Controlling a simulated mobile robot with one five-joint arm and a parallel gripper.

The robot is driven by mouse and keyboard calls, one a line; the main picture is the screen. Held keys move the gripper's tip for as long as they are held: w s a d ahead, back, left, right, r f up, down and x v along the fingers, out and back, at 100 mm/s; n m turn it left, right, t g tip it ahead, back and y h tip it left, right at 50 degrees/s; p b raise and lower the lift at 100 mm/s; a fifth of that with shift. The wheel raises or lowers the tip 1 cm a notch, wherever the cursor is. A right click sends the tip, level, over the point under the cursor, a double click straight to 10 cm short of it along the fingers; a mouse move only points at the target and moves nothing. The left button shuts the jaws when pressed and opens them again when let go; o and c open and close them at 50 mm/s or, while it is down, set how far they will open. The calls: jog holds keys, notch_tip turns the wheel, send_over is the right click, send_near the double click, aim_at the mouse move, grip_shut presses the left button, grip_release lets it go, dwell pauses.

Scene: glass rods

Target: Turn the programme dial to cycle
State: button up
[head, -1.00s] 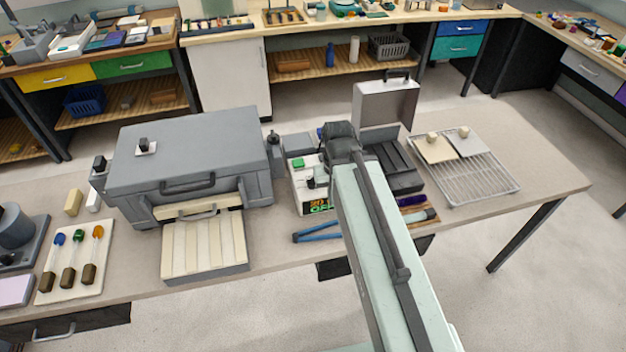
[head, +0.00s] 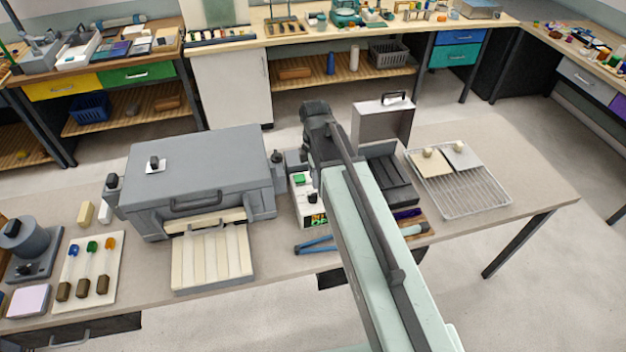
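A small white controller box (head: 299,208) stands on the table beside the kiln. It has a green button (head: 300,180), a dark knob (head: 312,197) that looks like the programme dial, and a lit display (head: 318,220) with small text, partly covered by my arm. The dial's pointing direction is too small to tell. My arm reaches up from the bottom right, and its dark grey end is just behind and right of the box in the picture. My gripper's fingers cannot be made out there, nor can I see whether they touch the dial.
The grey kiln (head: 200,165) stands left of the box, with a slatted tray (head: 212,258) in front. Blue tongs (head: 314,246) lie in front of the box. Table beyond the rack is clear.

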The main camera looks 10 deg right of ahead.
aim_at(313, 194)
jog(key=shift+s+a+r, duration=0.1)
jog(key=shift+a+r, duration=0.2)
jog(key=shift+r, duration=0.4)
notch_tip(313, 194, down, 8)
jog(key=b, duration=0.8)
jog(key=shift+f, duration=0.15)
grip_shut()
